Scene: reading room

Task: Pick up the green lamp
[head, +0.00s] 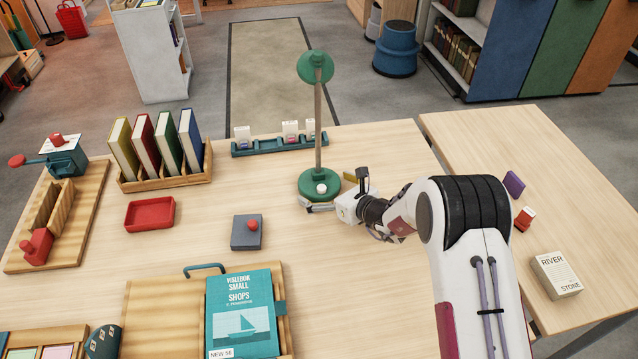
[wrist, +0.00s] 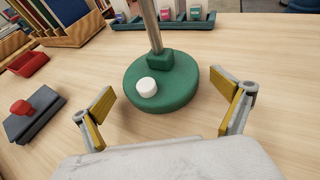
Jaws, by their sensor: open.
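The green lamp (head: 319,185) stands upright on the table, with a round base, a thin pole and a round green head (head: 315,67). A white knob sits on top of its base. In the wrist view the lamp base (wrist: 175,95) lies just ahead of and partly between the spread fingers, and the pole rises out of the top of the picture. My gripper (head: 333,193) is at the front right of the base in the head view. In the wrist view my gripper (wrist: 165,112) is open, with yellow pads and nothing held. I cannot tell whether a finger touches the base.
A teal card rack (head: 265,147) stands behind the lamp. A grey block with a red knob (head: 246,236), a red tray (head: 150,214) and a book rack (head: 175,181) are to the left.

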